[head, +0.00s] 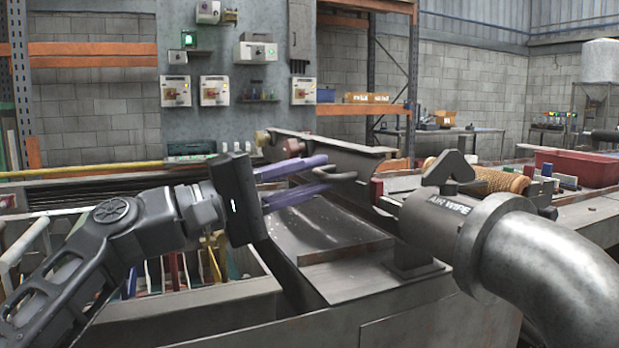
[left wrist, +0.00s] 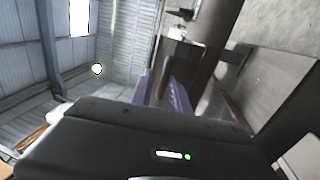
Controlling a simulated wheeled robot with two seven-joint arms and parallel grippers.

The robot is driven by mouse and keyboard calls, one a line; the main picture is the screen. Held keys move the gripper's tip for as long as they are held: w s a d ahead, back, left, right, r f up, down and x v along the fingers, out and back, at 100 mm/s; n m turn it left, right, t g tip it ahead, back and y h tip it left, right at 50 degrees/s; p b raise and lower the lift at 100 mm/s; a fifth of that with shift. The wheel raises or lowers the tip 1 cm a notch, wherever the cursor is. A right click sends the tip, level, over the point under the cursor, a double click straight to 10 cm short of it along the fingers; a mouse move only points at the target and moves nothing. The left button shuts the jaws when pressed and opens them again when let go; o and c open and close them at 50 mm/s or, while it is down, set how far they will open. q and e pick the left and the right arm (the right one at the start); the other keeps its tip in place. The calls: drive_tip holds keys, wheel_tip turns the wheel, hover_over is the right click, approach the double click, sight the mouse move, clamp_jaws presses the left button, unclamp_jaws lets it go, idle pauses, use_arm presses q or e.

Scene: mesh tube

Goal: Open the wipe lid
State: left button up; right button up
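The air wipe (head: 423,222), a grey metal housing with a label reading "AIR WIPE", stands right of centre in the head view, joined to a thick bent pipe. A dark curved handle (head: 341,177) sticks out to its left; I cannot tell clearly where the lid's edges run. My left gripper (head: 328,174) comes in from the left with its purple fingers apart. The handle's free end shows at the fingertips, seemingly between them; contact cannot be told. In the left wrist view the purple fingers (left wrist: 162,92) are also apart. My right gripper is not in view.
A metal trough (head: 325,240) lies below the left gripper. A bin with colored upright parts (head: 200,268) is at lower left. A copper-colored roll (head: 485,178) and a red tray (head: 578,168) are behind the air wipe. The thick pipe (head: 545,262) fills the right foreground.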

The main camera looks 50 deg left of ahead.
use_arm(q)
drive_tip(key=shift+o, duration=1.2)
drive_tip(key=p+v, duration=0.1)
drive_tip(key=v, duration=0.6)
drive_tip(key=shift+s, duration=0.35)
